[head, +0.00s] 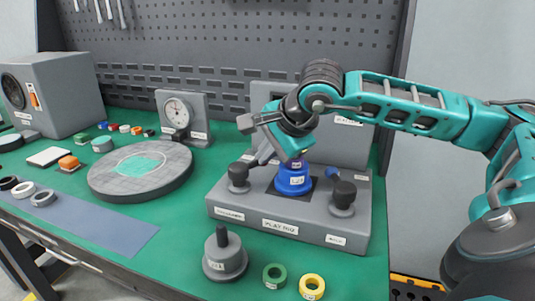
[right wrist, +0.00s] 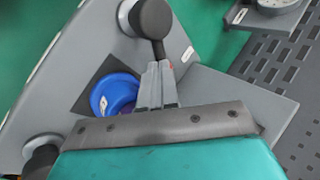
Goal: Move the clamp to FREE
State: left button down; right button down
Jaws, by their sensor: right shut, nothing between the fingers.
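The grey rig (head: 235,212) labelled PLAY RIG stands on the green bench, with a blue cup-shaped part (head: 293,180) on a dark square at its middle. A dark round knob (head: 238,172) sits at its left and a second one (head: 343,194) at its right. I cannot tell for sure which part is the clamp, and the small side labels are unreadable. My right gripper (head: 257,160) is shut and empty, beside the left knob. In the right wrist view its closed fingers (right wrist: 157,68) point at the stem below a knob (right wrist: 152,18); contact is unclear. My left gripper is out of view.
A grey weight with a handle (head: 225,258), a green ring (head: 274,276) and a yellow ring (head: 312,287) stand before the rig. A round grey plate (head: 115,190) and a dial gauge (head: 178,113) are to the left. A panel stands close behind the rig.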

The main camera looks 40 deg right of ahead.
jog(key=shift+w+d+b, duration=0.25)
jog(key=shift+w+b, duration=0.1)
jog(key=shift+w, duration=0.15)
dwell(0.3)
jog(key=shift+w, duration=0.15)
jog(key=shift+w+d, duration=0.2)
jog(key=shift+w, duration=0.8)
jog(key=shift+w+a+n+y+p, duration=0.1)
jog(key=shift+w+n+y+p, duration=0.3)
jog(key=shift+n, duration=0.3)
jog(key=shift+w+a+n+y+p, duration=0.1)
jog(key=shift+w+n+y+p, duration=0.15)
jog(key=shift+n+y, duration=0.35)
jog(key=shift+w+n, duration=0.25)
jog(key=shift+n, duration=0.05)
jog(key=shift+w+a, duration=0.1)
jog(key=shift+w, duration=0.1)
